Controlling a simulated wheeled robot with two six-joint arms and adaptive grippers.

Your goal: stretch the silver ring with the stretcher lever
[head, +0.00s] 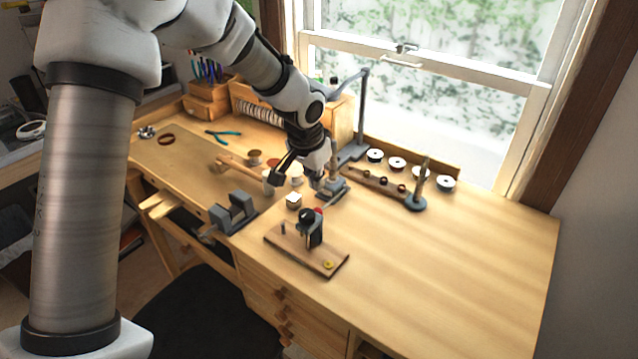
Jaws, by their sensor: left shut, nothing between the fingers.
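My left gripper (318,180) reaches down from the upper left to the middle of the bench. Its fingers are shut with nothing between them. They are close to a small grey metal device with an upright post (333,160); I cannot tell whether they touch it. Behind stands a grey stand with a tall bent arm (362,105), which may be the stretcher and its lever; I cannot tell which device is the stretcher. I cannot make out the silver ring; it may be too small or hidden by the gripper. My right gripper is not in view.
A wooden board with a black clamp (313,232) stands in front, a grey vise (232,212) front left. A wooden-handled mallet (240,168) and small pots are left of the gripper. A tapered post (421,185) and spools stand right. The bench's right side is clear.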

